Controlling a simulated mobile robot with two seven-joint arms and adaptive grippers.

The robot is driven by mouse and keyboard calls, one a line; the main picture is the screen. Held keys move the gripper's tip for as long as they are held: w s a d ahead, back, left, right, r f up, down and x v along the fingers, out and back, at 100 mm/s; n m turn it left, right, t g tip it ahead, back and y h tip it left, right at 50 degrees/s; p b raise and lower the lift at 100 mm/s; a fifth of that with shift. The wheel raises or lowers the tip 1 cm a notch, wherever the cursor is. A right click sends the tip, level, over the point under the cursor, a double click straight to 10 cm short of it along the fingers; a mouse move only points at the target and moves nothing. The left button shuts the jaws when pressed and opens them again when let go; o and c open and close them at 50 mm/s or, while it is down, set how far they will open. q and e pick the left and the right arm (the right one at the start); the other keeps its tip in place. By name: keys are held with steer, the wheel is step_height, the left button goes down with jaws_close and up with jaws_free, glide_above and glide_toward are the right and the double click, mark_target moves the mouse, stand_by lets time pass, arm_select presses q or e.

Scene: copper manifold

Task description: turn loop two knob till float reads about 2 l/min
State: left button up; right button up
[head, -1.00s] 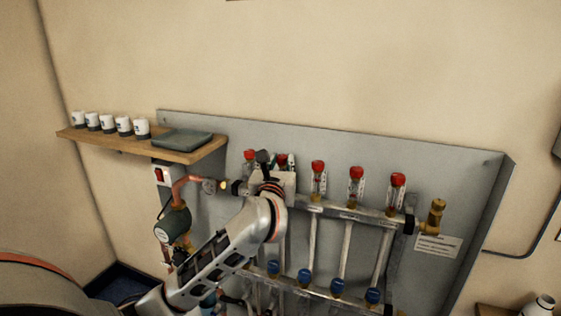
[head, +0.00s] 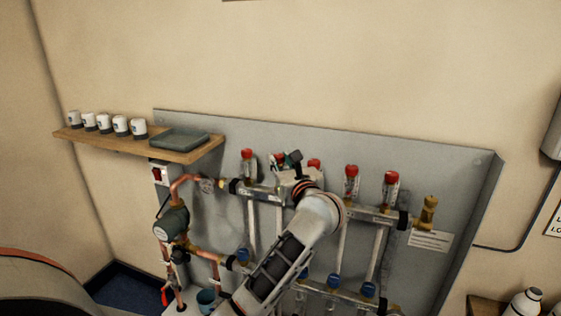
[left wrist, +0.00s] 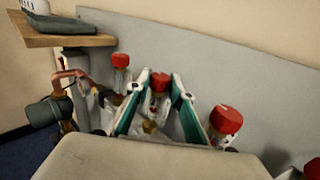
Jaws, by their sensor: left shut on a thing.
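The manifold has a row of red-capped flow meters. The loop two knob (left wrist: 160,82), a red cap, sits between the two teal-lined fingers of my left gripper (left wrist: 158,92) in the left wrist view. The gripper is shut on this knob. In the head view my left gripper (head: 287,160) is at the second meter, and it mostly hides that knob. The loop one knob (head: 247,153) stands free to its left, and the third red knob (head: 314,164) is close on its right. The float and scale of loop two are too small and covered to read. My right gripper is not in view.
A wooden shelf (head: 190,155) with several white cups and a grey folded item juts out at upper left. A green pump (head: 172,222) and copper pipes are below it. Blue knobs (head: 333,281) line the lower bar. A brass fitting (head: 429,211) ends the upper bar.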

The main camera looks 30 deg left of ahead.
arm_select(q)
steer(key=shift+r, duration=0.1)
steer(key=o, duration=1.1)
steer(key=shift+s+d, duration=0.3)
steer(key=shift+d, duration=0.15)
steer(key=v, duration=1.1)
steer(key=shift+a, duration=0.1)
